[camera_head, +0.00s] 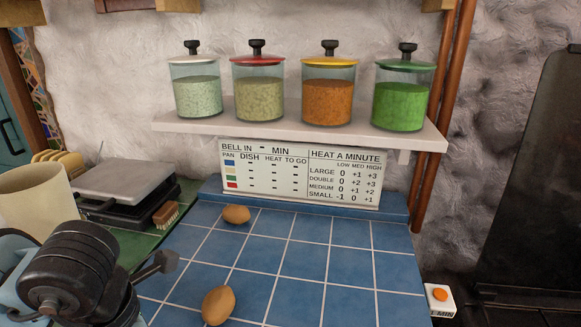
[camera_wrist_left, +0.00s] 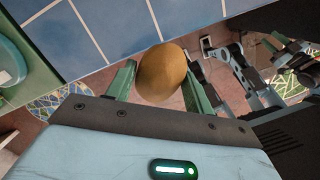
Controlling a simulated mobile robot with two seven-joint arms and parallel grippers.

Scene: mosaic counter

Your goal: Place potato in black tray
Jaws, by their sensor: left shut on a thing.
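My left gripper (camera_wrist_left: 160,88) shows in the left wrist view, its green fingers shut on a brown potato (camera_wrist_left: 161,72). The held potato overlaps the counter's front edge in that view, with floor behind it. In the head view my left arm comes in at the lower left, and its fingertips cannot be made out. That view shows one potato (camera_head: 236,214) at the back of the blue tiles and another potato (camera_head: 218,305) near the bottom; I cannot tell if the nearer one is the held one. No black tray can be clearly identified. My right gripper is not in view.
A dark grill with a grey lid (camera_head: 125,182) and a brush (camera_head: 166,214) are at the left, behind a cream mug (camera_head: 38,203). Several jars stand on the white shelf (camera_head: 290,128). A white button box (camera_head: 440,299) is at the right. The tiles' middle and right are clear.

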